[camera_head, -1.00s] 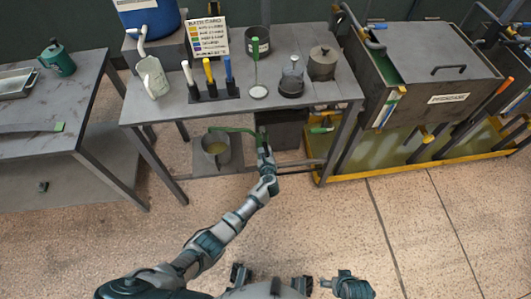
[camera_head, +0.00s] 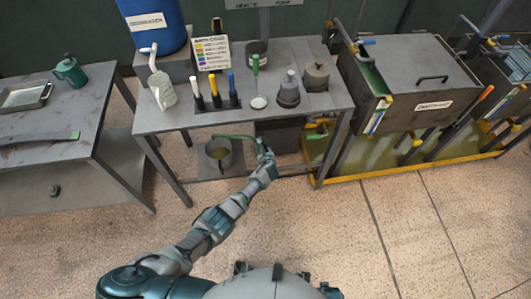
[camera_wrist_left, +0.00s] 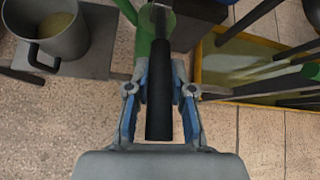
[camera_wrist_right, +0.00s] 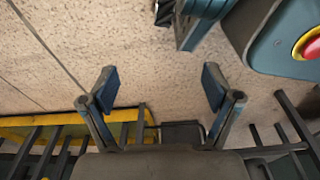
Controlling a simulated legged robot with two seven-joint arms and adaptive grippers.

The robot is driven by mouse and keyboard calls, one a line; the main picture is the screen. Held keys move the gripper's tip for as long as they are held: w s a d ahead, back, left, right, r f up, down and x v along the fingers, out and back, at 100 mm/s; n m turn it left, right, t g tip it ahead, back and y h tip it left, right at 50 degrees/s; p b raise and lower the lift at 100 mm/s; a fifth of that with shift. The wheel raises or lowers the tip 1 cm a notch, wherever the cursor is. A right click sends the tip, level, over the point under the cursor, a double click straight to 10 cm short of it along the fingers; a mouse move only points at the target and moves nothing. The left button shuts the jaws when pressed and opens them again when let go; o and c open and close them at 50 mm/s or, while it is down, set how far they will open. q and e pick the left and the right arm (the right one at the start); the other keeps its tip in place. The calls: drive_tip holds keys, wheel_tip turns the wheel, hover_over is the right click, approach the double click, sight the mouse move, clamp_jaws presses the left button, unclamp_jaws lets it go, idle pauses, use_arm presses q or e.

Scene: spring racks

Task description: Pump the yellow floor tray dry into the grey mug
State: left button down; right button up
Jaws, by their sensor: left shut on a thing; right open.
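The grey mug (camera_head: 211,148) stands upright on a dark slab under the middle table, with yellowish liquid inside. It also shows in the left wrist view (camera_wrist_left: 62,42). A green pump (camera_head: 234,137) reaches from beside the mug to my left gripper (camera_head: 264,150). In the left wrist view, my left gripper (camera_wrist_left: 160,95) is shut on the pump's black handle (camera_wrist_left: 159,112). The yellow floor tray (camera_head: 400,171) lies under the tanks at the right, with murky yellow-green liquid in it. My right gripper (camera_wrist_right: 158,82) is open and empty above the floor.
The middle table (camera_head: 180,119) carries a spouted jug (camera_head: 161,88), coloured handles in a rack, a sign (camera_head: 212,54) and dark pots. A side table (camera_head: 60,110) is at left. The tiled floor in front is clear.

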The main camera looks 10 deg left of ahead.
use_arm(q)
drive_tip(key=shift+w+r+g+p, duration=0.35)
drive_tip(key=shift+r+p, duration=0.2)
drive_tip(key=shift+r, duration=0.1)
use_arm(e)
drive_tip(key=shift+s+d+f, duration=0.15)
drive_tip(key=shift+s+f, duration=0.4)
drive_tip(key=shift+s, duration=0.3)
drive_tip(key=shift+s+d+f, duration=0.15)
drive_tip(key=shift+s+f, duration=0.4)
drive_tip(key=shift+s, duration=0.25)
use_arm(q)
drive_tip(key=c, duration=1.1)
unclamp_jaws()
drive_tip(key=shift+o, duration=0.5)
drive_tip(key=shift+f, duration=0.2)
use_arm(e)
drive_tip(key=shift+w, duration=0.1)
use_arm(q)
drive_tip(key=shift+s, duration=0.1)
drive_tip(key=shift+s, duration=0.1)
